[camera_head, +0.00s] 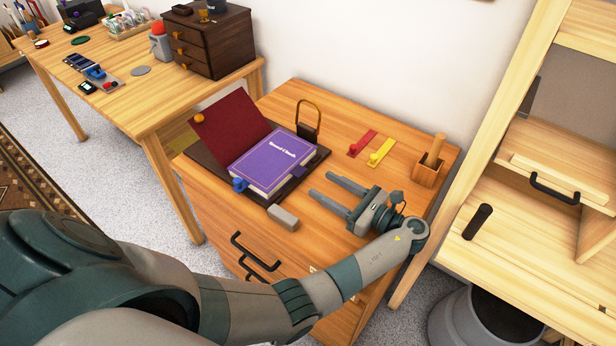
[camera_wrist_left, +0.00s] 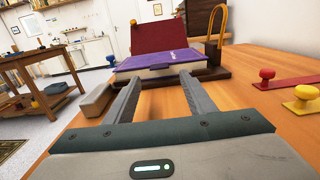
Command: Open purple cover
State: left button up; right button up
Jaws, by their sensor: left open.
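A purple book (camera_head: 272,160) with pale lettering lies on a dark board (camera_head: 313,164) on the wooden cabinet top. Its purple cover lies flat and shut. A dark red panel (camera_head: 232,127) with an orange knob stands tilted up behind and left of it. My left gripper (camera_head: 320,186) is open and empty, low over the cabinet top, right of the book and apart from it. In the left wrist view the fingers (camera_wrist_left: 157,85) point toward the purple cover (camera_wrist_left: 172,61), which lies beyond them. My right gripper is not in view.
A grey block (camera_head: 283,218) lies in front of the board. A brass-coloured loop (camera_head: 309,116) stands at its back right corner. Red (camera_head: 362,142) and yellow (camera_head: 381,151) knobbed strips and a wooden holder (camera_head: 428,171) are toward the back right. A blue knob (camera_head: 239,185) sits at the book's front left.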

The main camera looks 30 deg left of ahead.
aim_at(303, 174)
pick_arm(q)
jog(key=a, duration=0.6)
jog(key=shift+w+a+p, duration=0.2)
jog(key=shift+a+p, duration=0.15)
jog(key=shift+p, duration=0.05)
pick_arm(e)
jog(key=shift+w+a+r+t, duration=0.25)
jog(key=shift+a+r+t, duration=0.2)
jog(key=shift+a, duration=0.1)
pick_arm(q)
jog(key=shift+c, duration=0.3)
